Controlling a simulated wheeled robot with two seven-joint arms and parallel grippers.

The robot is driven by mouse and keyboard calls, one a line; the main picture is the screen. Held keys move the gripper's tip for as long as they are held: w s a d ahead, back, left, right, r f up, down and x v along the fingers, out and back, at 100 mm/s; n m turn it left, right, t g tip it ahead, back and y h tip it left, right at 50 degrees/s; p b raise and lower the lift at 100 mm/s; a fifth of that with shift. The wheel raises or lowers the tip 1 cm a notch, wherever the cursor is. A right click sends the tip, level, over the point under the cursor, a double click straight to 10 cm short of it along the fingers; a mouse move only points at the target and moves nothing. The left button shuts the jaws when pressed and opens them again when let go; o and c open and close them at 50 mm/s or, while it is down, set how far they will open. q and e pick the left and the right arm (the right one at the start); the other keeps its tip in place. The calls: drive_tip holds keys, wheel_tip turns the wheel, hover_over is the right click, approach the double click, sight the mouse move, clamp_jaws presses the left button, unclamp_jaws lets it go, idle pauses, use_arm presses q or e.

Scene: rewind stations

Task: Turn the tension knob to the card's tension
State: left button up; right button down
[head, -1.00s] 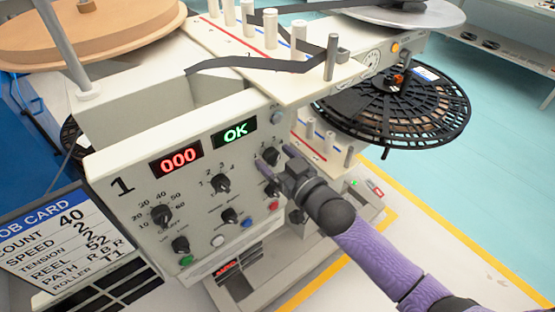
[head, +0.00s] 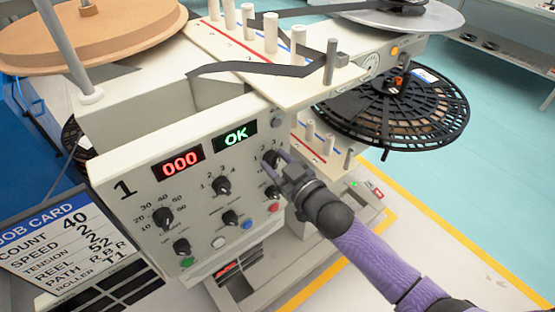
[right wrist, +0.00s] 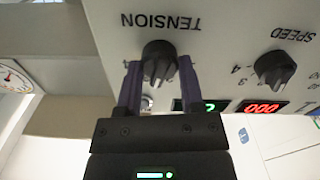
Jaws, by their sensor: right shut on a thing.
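The black tension knob (head: 270,158) is at the upper right of the white station's control panel. It also shows in the right wrist view (right wrist: 158,60) under the upside-down word TENSION. My right gripper (head: 277,163) is shut on the knob, with one purple finger on each side in the right wrist view (right wrist: 160,80). The fingers hide part of the knob and its scale, so its setting is not clear. The job card (head: 62,245) at lower left appears to read tension 2. My left gripper is not in view.
The speed knob (head: 221,186) and the count knob (head: 162,217) are to the left. A black reel (head: 400,115) stands out at the right. Film runs across the deck above.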

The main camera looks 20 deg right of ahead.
drive_tip(key=n, duration=0.3)
drive_tip(key=shift+p, duration=0.4)
drive_tip(key=shift+a+n, duration=0.1)
drive_tip(key=shift+n, duration=1.6)
drive_tip(key=shift+f, duration=0.1)
drive_tip(key=shift+c, duration=1.1)
unclamp_jaws()
drive_tip(key=shift+s+p, duration=0.15)
drive_tip(key=shift+p, duration=0.15)
drive_tip(key=p+v, duration=0.2)
drive_tip(key=v, duration=0.7)
drive_tip(key=shift+s, duration=0.35)
